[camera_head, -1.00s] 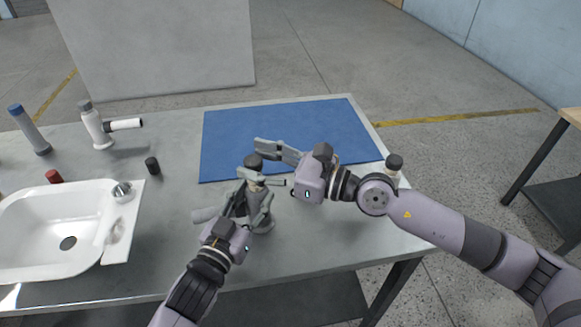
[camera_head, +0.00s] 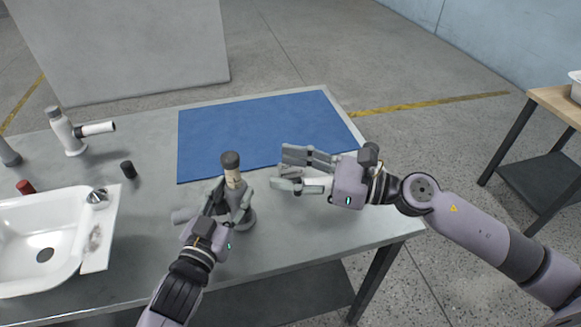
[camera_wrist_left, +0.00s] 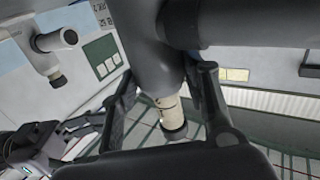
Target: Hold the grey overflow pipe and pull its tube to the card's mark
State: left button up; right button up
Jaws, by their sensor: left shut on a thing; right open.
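My left gripper (camera_head: 222,200) is shut on the pipe's body from the front left. In the left wrist view the grey body (camera_wrist_left: 150,60) lies between the fingers, with the beige tube (camera_wrist_left: 168,106) and dark cap (camera_wrist_left: 175,132) beyond. My right gripper (camera_head: 300,170) is open, to the right of the pipe and apart from it. I cannot make out a card with a mark.
A blue mat (camera_head: 255,130) lies behind the pipe. A white sink (camera_head: 20,240), a dark cap (camera_head: 128,169) and a white pipe (camera_head: 70,135) are on the left. A white cylinder (camera_head: 318,186) shows at my right gripper; how they relate is unclear. Bare table lies right of the pipe.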

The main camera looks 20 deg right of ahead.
pick_arm(q)
jog(key=o, duration=1.3)
